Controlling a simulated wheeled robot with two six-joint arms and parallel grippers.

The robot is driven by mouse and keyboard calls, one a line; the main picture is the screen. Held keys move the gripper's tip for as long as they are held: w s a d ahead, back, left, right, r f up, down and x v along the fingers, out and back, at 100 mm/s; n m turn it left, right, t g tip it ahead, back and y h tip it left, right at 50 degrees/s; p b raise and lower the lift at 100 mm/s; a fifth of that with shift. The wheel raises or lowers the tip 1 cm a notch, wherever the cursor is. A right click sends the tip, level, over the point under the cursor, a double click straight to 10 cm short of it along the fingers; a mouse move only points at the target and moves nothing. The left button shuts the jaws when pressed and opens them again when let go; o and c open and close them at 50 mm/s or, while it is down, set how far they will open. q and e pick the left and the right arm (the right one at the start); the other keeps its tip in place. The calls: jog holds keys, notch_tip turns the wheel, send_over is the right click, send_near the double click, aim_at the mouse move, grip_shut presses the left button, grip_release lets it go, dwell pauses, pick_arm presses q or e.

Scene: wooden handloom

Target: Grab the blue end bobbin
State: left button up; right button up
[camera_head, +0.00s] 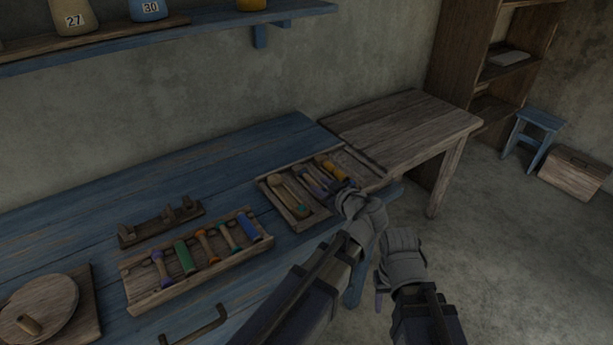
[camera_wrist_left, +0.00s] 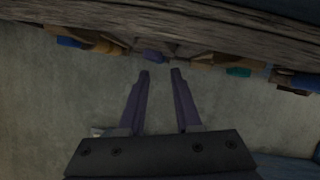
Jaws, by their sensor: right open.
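The blue end bobbin (camera_head: 247,227) lies at the right end of a wooden rack on the blue bench, beside a teal-banded bobbin (camera_head: 228,234). My left gripper (camera_head: 316,186) is to the right of the rack, over a wooden tray, apart from the blue bobbin. In the left wrist view its two fingers (camera_wrist_left: 160,75) stand apart with nothing between them. Blue pieces show there at the upper left (camera_wrist_left: 68,42) and right (camera_wrist_left: 296,80); I cannot tell which is the end bobbin. My right gripper (camera_head: 380,297) is open, off the bench's right side, its fingers mostly hidden.
The rack (camera_head: 150,297) also holds purple, green and orange bobbins. The tray (camera_head: 290,221) holds wooden tools and yellow pieces. A small wooden stand (camera_head: 160,225) is behind the rack; a round wooden disc (camera_head: 40,300) is at left. The bench's back strip is clear.

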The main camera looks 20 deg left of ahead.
aim_at(309, 178)
pick_arm(q)
jog(key=shift+w+a, duration=0.2)
jog(key=shift+b+x, duration=1.4)
jog(key=shift+x, duration=1.9)
jog(key=shift+w+a+f, duration=0.1)
jog(key=shift+w+a, duration=0.15)
jog(key=shift+w, duration=0.05)
grip_shut()
jog(key=shift+a, duration=0.1)
